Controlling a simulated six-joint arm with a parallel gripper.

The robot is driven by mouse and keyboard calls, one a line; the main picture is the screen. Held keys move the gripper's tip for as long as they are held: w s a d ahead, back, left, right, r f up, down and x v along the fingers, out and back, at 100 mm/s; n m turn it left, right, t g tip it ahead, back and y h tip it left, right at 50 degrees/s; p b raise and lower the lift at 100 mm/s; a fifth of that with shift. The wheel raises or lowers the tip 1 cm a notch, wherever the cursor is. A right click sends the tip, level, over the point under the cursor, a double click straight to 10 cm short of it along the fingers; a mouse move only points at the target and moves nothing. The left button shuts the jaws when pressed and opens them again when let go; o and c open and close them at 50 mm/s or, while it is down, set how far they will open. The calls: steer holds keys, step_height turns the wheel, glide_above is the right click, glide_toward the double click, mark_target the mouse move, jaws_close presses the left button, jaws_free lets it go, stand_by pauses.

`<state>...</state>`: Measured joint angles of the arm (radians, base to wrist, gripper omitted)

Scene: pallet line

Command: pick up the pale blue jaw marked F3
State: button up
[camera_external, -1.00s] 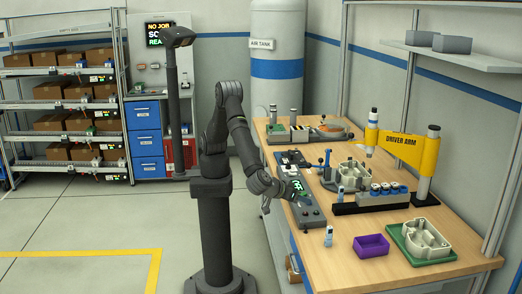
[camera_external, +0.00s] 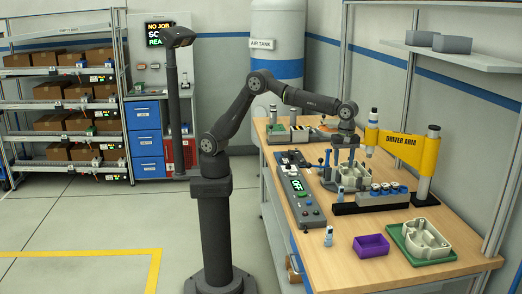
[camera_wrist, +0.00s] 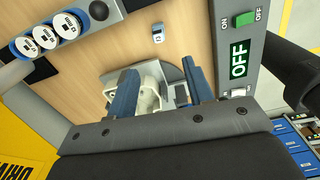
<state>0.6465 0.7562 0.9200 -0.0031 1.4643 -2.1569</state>
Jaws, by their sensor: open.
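My gripper (camera_external: 345,163) is open above the pale casting in the middle of the bench. In the wrist view its two blue fingers (camera_wrist: 160,74) stand apart, with the pale casting (camera_wrist: 150,88) and its grey fixture below and between them. No F3 mark is readable. A small pale blue and white piece (camera_external: 328,236) stands on the bench's front left. A small pale piece with a dark mark (camera_wrist: 158,35) lies above the fingers in the wrist view. Another small pale blue piece (camera_external: 340,193) is beside the casting. I cannot tell which is the jaw.
A black rack (camera_external: 372,205) with blue, white-topped cylinders stands to the right, by the yellow driver arm (camera_external: 402,146). The control box (camera_external: 303,203) runs along the left edge. A purple bin (camera_external: 371,246) and green tray (camera_external: 418,259) are at the front, with bare wood between.

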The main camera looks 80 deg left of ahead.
mark_target(342, 187)
step_height(342, 187, down, 15)
steer(key=shift+w+f, duration=0.1)
steer(key=shift+w, duration=0.05)
jaws_close()
stand_by(0.5)
